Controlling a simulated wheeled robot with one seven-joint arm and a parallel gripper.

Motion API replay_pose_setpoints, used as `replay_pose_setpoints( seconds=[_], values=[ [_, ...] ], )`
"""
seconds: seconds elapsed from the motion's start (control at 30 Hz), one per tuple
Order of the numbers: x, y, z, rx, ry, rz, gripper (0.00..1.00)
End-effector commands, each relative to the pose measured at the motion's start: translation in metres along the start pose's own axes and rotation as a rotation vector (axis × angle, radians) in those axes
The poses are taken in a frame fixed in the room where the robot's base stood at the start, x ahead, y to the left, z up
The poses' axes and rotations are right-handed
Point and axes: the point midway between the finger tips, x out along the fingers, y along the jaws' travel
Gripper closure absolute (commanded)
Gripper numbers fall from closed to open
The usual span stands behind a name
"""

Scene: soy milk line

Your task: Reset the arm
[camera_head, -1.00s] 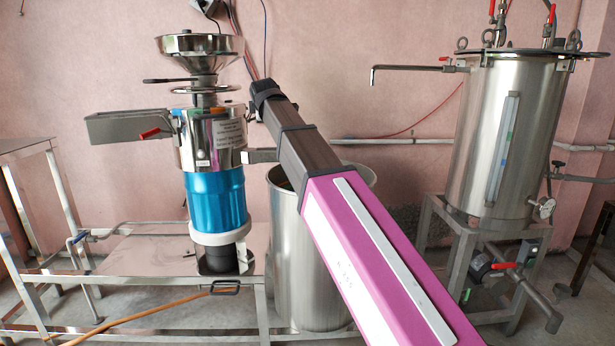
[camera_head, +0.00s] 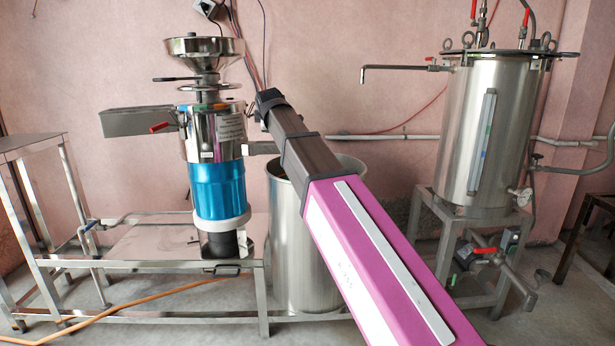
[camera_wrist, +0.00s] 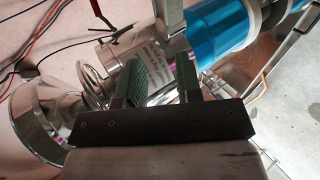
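My gripper (camera_wrist: 157,64) shows in the wrist view with its two green-padded fingers apart and nothing held between them. Beyond the fingers is the steel body of the grinder (camera_wrist: 150,50) with its white label; I cannot tell the exact gap. In the head view my pink and black arm reaches from the lower right up to the left. Its far end is beside the grinder (camera_head: 217,140), to its right. The fingers cannot be made out in the head view.
A steel bucket (camera_head: 290,240) stands right of the grinder, partly hidden behind my arm. A steel bench (camera_head: 150,242) carries the grinder. A tall steel tank (camera_head: 462,130) on a frame stands at right. An orange hose (camera_head: 130,308) crosses the lower left.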

Motion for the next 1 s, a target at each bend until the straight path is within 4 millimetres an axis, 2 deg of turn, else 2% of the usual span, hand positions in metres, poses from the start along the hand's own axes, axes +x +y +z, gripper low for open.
replay_pose_setpoints(
  seconds=[0.27,0.43,0.7,1.0],
  values=[
    [0.027,-0.053,0.032,0.117,-0.033,-0.079,0.67],
    [0.048,-0.105,0.063,0.234,-0.072,-0.153,0.67],
    [0.080,-0.229,0.133,0.526,-0.189,-0.315,0.67],
    [0.085,-0.367,0.203,0.861,-0.364,-0.475,0.67]
  ],
)
